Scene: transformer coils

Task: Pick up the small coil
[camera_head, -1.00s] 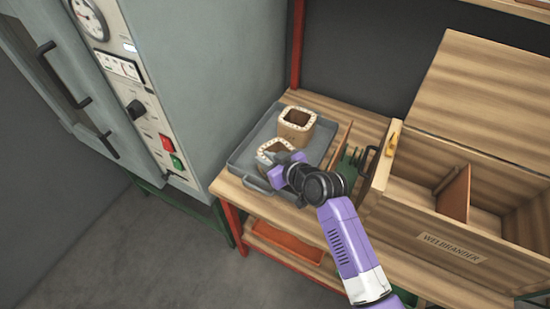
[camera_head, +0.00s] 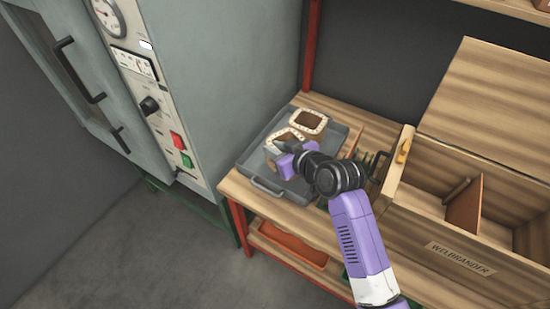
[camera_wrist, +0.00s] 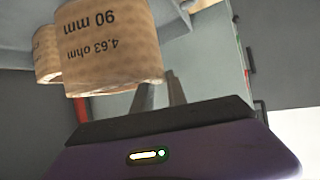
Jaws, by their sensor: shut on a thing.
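Two tan, square, hollow coils with pale studded rims show over the grey tray (camera_head: 251,167). The near coil (camera_head: 284,138) is in my gripper (camera_head: 291,148), which is shut on its near wall. In the wrist view this coil (camera_wrist: 108,45) fills the upper left, with "90 mm" and "4.63 ohm" printed upside down. My fingers (camera_wrist: 162,92) reach its wall there, their tips hidden by the coil. The other coil (camera_head: 308,121) stands behind it at the back of the tray, and its edge (camera_wrist: 46,55) shows in the wrist view. I cannot read its label.
A grey oven (camera_head: 215,80) with dial and buttons stands left of the wooden bench (camera_head: 232,188). An open wooden box (camera_head: 455,258) with a divider is to the right. A green rack (camera_head: 362,160) sits between tray and box.

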